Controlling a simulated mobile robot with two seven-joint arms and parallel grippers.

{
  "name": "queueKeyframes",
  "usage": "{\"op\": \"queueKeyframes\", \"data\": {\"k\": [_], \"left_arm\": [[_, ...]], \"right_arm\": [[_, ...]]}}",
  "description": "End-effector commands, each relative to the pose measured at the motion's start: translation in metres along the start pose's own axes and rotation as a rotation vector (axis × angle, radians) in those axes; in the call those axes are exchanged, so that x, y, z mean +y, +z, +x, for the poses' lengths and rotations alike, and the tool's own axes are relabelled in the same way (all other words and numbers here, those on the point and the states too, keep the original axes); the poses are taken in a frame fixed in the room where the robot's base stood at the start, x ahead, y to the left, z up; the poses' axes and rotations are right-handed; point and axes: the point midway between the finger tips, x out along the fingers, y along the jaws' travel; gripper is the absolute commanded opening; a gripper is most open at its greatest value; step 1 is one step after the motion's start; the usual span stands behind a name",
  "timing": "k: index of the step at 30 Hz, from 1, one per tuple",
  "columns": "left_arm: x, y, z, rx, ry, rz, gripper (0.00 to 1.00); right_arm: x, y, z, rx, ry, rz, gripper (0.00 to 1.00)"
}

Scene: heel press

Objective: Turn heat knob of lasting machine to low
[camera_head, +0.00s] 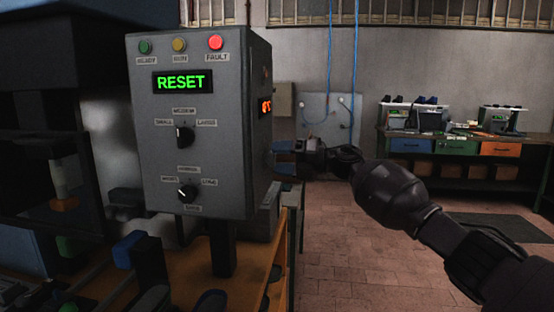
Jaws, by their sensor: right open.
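The lasting machine's grey control box (175,112) stands at left centre. Its front has a green "RESET" display (182,83), an upper black knob (185,135) and a lower black knob (188,193). Its narrow right side carries an orange-lit display (265,106), seen at a steep angle. I cannot make out a heat knob on that side. My right gripper (284,158) is open beside this right side, with its blue fingertips pointing left at it. Whether the fingertips touch anything is unclear. My left gripper is not in view.
An orange-brown bench top (180,270) with dark and blue parts lies below the box. A workbench with drawers (455,148) stands at the far right. Blue hoses (355,60) hang before the back wall.

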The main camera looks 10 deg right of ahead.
Motion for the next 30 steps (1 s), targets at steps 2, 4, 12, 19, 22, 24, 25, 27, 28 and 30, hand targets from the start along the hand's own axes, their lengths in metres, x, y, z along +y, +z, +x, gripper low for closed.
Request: {"op": "queueKeyframes", "data": {"k": [2, 4, 12, 19, 22, 24, 25, 27, 28, 30], "left_arm": [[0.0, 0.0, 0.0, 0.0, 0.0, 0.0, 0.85], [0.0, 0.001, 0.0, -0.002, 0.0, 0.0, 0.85], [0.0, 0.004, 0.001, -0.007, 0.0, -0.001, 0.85], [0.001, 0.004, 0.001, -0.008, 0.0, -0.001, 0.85], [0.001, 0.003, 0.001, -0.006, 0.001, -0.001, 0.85], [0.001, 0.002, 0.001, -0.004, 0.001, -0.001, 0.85], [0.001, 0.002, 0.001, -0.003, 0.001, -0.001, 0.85], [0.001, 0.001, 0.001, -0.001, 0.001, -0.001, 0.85], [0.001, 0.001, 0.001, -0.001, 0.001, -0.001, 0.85], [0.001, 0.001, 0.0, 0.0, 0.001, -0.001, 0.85]], "right_arm": [[0.0, 0.0, -0.014, -0.001, -0.002, -0.001, 0.66], [-0.001, 0.0, -0.027, -0.001, -0.004, -0.001, 0.66], [0.0, 0.0, -0.073, -0.001, -0.002, 0.0, 0.66], [0.0, 0.0, -0.094, 0.001, -0.001, 0.0, 0.66], [0.0, 0.0, -0.097, 0.001, 0.0, -0.001, 0.66], [0.001, 0.0, -0.097, 0.001, 0.0, -0.001, 0.66], [0.001, 0.0, -0.097, 0.001, 0.0, -0.001, 0.66], [0.001, 0.0, -0.097, 0.001, 0.0, -0.001, 0.66], [0.001, 0.0, -0.097, 0.001, 0.0, -0.001, 0.66], [0.001, 0.0, -0.097, 0.0, 0.0, -0.001, 0.66]]}}
